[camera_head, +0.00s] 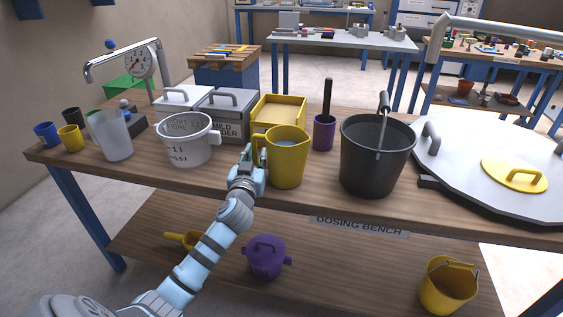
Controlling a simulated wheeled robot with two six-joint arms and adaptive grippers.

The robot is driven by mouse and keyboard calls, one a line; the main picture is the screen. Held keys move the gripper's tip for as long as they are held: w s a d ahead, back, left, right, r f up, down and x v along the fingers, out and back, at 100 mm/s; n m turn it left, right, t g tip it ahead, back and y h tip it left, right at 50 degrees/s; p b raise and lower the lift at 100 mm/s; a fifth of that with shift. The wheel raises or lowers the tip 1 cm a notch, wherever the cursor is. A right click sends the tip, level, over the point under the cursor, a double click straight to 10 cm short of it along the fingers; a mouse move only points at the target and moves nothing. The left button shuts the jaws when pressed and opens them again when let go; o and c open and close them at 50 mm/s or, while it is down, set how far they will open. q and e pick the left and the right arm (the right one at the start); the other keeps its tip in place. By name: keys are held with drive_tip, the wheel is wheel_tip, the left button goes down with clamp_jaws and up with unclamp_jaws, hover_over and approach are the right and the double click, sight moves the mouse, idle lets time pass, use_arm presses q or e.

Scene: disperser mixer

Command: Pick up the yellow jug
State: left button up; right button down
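The yellow jug (287,165) stands upright near the front edge of the wooden bench, with its handle on the left and something pale blue inside. My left gripper (249,160) comes up from below and is right at the handle side of the jug. Its fingers overlap the handle in the picture, so I cannot tell whether they are closed on it. The jug appears to rest on the bench top. My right gripper is not in view.
A purple cup (324,133) and a black bucket (375,158) stand right of the jug. A yellow tray (279,108) is behind it. A large round lid (465,170) lies far right.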

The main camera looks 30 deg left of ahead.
use_arm(q)
drive_tip(key=shift+s, duration=0.1)
clamp_jaws()
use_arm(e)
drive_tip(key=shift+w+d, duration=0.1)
use_arm(q)
drive_tip(key=shift+r, duration=0.1)
